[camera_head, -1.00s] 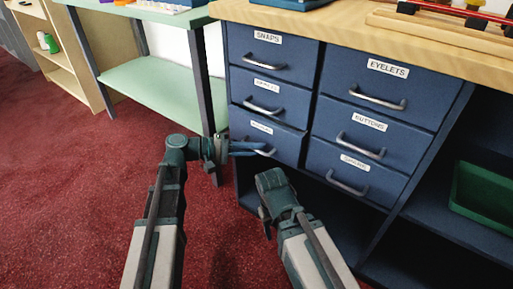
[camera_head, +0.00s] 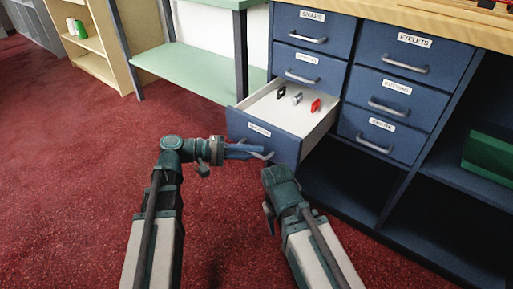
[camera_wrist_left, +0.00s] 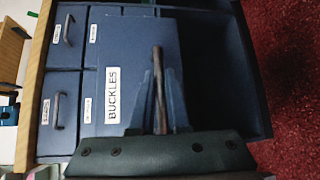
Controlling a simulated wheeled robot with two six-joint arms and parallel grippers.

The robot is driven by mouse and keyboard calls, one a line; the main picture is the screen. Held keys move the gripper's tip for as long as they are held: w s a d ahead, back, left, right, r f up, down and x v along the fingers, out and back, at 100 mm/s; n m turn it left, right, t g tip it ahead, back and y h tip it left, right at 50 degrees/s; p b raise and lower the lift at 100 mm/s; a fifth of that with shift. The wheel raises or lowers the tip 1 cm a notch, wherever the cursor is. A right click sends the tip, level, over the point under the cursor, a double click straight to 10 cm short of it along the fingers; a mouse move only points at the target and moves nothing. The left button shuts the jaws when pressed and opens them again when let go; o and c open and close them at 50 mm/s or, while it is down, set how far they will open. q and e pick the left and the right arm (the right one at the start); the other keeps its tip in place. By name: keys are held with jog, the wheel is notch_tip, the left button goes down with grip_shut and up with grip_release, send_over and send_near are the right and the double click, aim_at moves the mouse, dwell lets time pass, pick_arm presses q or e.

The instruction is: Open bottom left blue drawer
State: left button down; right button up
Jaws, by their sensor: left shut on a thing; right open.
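The bottom left blue drawer (camera_head: 262,141) stands pulled out from the cabinet in the head view. Its white inside shows, with a black, a grey and a red small item (camera_head: 315,105) near the back. My left gripper (camera_head: 262,153) is shut on the drawer's handle. The left wrist view shows the fingers (camera_wrist_left: 160,100) around the handle (camera_wrist_left: 158,80), beside a label reading BUCKLES (camera_wrist_left: 112,95). My right gripper (camera_head: 268,215) is open and empty, low in front of the cabinet, close to the drawer's right side in the picture.
The other blue drawers, such as EYELETS (camera_head: 415,63), are shut. An open shelf (camera_head: 350,195) lies under the drawers, and a green bin (camera_head: 488,155) sits at the right. A green table (camera_head: 195,72) stands left of the cabinet. The red floor (camera_head: 80,180) at left is clear.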

pick_arm(q)
jog(key=shift+s+a, duration=0.75)
jog(key=shift+s, duration=0.25)
jog(key=c, duration=0.9)
grip_release()
jog(key=a, duration=0.4)
jog(key=s+a+r+p, duration=0.1)
jog(key=a, duration=0.4)
jog(key=s+a+r+p, duration=0.1)
jog(key=a, duration=0.3)
jog(key=shift+a, duration=0.25)
jog(key=shift+d, duration=0.1)
